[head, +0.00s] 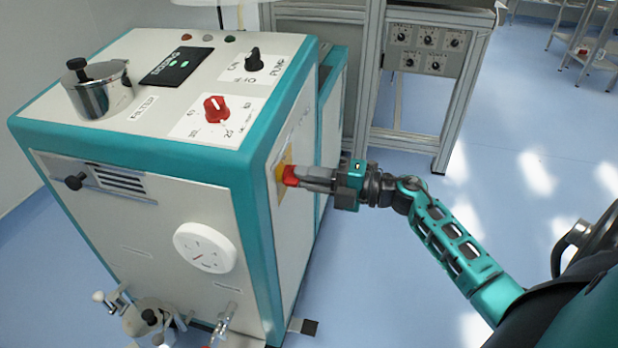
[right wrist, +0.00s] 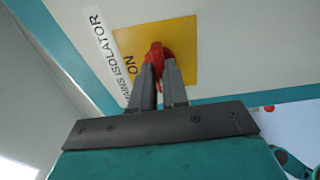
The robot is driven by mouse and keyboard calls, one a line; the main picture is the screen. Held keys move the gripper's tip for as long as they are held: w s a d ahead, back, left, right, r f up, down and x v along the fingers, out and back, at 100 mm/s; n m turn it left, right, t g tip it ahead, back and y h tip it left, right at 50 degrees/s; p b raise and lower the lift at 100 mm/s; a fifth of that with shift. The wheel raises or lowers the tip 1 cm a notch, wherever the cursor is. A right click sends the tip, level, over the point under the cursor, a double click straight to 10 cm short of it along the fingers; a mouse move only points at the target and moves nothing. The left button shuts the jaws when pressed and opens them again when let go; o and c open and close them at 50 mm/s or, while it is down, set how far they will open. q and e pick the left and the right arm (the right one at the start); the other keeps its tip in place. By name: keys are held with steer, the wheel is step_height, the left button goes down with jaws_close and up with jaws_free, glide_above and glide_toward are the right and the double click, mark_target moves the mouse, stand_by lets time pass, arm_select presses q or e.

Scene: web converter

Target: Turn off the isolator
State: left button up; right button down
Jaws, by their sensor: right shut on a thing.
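The isolator is a red rotary handle (head: 290,176) on a yellow plate (head: 280,173), on the right side panel of the teal and white machine. In the right wrist view the red handle (right wrist: 157,55) sits on the yellow plate (right wrist: 183,50), beside a label reading "MAINS ISOLATOR" and "ON". My right gripper (head: 305,177) reaches the handle from the right. Its two grey fingers (right wrist: 160,72) are shut on the handle, one on each side, and hide part of it. My left gripper is not in view.
The machine's top holds a red dial (head: 215,109), a black pump switch (head: 254,59) and a metal pot (head: 98,90). A white round gauge (head: 205,248) and metal valves (head: 152,318) are on its front. A metal frame bench (head: 445,125) stands behind.

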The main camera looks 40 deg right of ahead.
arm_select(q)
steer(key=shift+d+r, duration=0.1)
arm_select(e)
steer(key=c, duration=1.1)
jaws_free()
steer(key=shift+c, duration=0.2)
steer(key=shift+d, duration=0.1)
arm_select(q)
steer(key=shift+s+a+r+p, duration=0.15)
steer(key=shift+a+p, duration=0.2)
steer(key=shift+p, duration=0.45)
arm_select(e)
steer(key=v, duration=1.2)
steer(key=shift+s+d, duration=0.15)
steer(key=shift+s, duration=0.2)
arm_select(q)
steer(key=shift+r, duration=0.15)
